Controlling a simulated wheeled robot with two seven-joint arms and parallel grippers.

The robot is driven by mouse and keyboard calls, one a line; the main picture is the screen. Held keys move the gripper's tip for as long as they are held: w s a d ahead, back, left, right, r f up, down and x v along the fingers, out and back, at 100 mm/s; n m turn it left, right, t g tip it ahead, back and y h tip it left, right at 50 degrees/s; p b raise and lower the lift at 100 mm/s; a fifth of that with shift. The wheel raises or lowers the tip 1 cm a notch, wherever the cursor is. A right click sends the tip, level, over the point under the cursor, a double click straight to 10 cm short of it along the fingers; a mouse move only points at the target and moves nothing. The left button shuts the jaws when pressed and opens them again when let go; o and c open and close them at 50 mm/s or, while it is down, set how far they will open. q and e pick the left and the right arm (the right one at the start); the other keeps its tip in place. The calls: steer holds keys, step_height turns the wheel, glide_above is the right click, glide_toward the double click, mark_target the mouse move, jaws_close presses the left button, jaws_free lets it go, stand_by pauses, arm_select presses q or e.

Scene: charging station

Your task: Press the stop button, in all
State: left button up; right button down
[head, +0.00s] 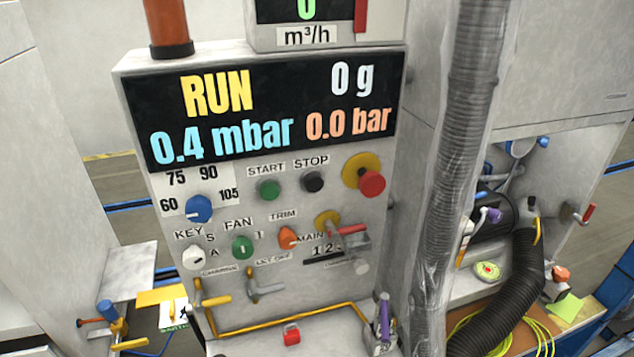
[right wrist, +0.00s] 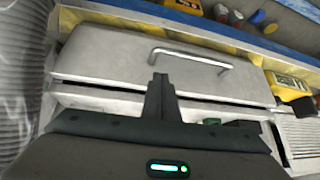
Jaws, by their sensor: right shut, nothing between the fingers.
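The black STOP button (head: 313,181) sits on the grey control panel (head: 275,205) in the head view, under its STOP label. The green START button (head: 268,188) is just left of it, and a red mushroom button on a yellow base (head: 371,183) is to its right. The panel display (head: 260,105) reads RUN, 0.4 mbar, 0 g and 0.0 bar. My right gripper (right wrist: 160,82) shows in the right wrist view, shut and empty, in front of a grey drawer front. The STOP button is not in that view. Neither gripper shows in the head view.
A wrapped ribbed hose (head: 462,130) hangs right of the panel, with a black hose (head: 520,270) lower right. Knobs, levers and a yellow pipe (head: 290,320) are below the buttons. The right wrist view shows a drawer handle (right wrist: 190,57) and a yellow device (right wrist: 287,84).

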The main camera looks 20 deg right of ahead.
mark_target(313, 182)
steer(key=w+a+r+m+t+y, duration=0.1)
steer(key=w+a+r+t, duration=0.15)
steer(key=w+r, duration=0.4)
steer(key=w+a+r+t+y, duration=0.1)
steer(key=w+r+t, duration=0.3)
steer(key=r, duration=0.5)
steer(key=w+a+r+m+t+y, duration=0.1)
steer(key=w+a+r+t+y, duration=0.15)
steer(key=w+r, duration=0.4)
steer(key=s+d+r+m+t+h, duration=0.1)
steer(key=r+t, duration=0.4)
steer(key=r, duration=0.7)
steer(key=s+d+r+m+t+h, duration=0.2)
steer(key=r+t, duration=0.4)
steer(key=r, duration=0.6)
steer(key=d+m, duration=0.1)
steer(key=m, duration=0.1)
steer(key=shift+d+r+m+p, duration=0.25)
steer(key=shift+r+m+p, duration=0.05)
steer(key=shift+p, duration=0.1)
steer(key=shift+y, duration=0.25)
